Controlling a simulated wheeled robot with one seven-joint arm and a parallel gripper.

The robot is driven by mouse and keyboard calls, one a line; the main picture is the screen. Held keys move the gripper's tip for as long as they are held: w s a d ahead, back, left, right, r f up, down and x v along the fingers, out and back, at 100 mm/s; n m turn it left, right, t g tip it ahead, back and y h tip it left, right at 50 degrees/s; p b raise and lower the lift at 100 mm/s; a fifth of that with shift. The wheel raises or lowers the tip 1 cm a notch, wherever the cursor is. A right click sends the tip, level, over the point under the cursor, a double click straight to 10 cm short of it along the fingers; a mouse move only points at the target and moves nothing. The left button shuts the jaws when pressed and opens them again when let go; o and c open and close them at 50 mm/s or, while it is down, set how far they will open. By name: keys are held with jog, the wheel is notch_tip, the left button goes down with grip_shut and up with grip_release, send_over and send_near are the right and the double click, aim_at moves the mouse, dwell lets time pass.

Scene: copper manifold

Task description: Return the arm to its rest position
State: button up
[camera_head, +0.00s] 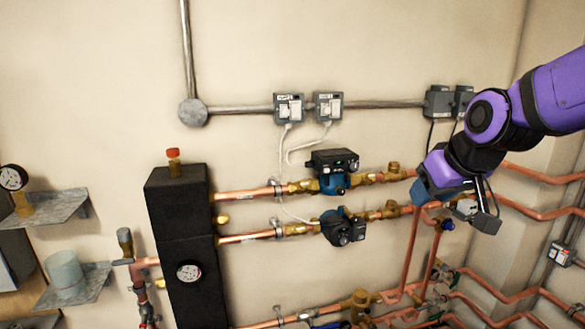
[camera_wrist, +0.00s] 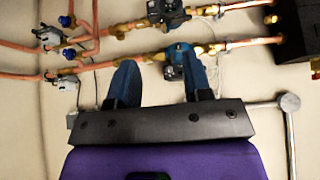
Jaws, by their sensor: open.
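My purple and black arm reaches in from the upper right in the head view. My gripper (camera_head: 425,192) hangs in front of the copper pipes, to the right of the two pumps. In the wrist view my gripper (camera_wrist: 158,62) has its two blue fingers spread apart, with nothing held between them. The wall and part of a pump (camera_wrist: 176,60) show behind the gap. In the head view the gripper hides part of the pipes behind it, and I cannot tell the distance to them.
The upper pump (camera_head: 333,170) and lower pump (camera_head: 341,227) sit on horizontal copper pipes. A black manifold block (camera_head: 182,235) with a gauge stands left. Grey switch boxes (camera_head: 289,108) line a conduit above. Shelves (camera_head: 55,207) are at far left.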

jog(key=s+d+r+m, duration=0.1)
jog(key=s+d, duration=0.1)
jog(key=s, duration=0.7)
jog(key=s+d+r+m+g+h, duration=0.1)
jog(key=s+d, duration=0.2)
jog(key=s, duration=0.6)
jog(key=shift+d+r+m+h, duration=0.25)
jog(key=shift+r+m+h, duration=0.05)
jog(key=shift+r+m, duration=0.1)
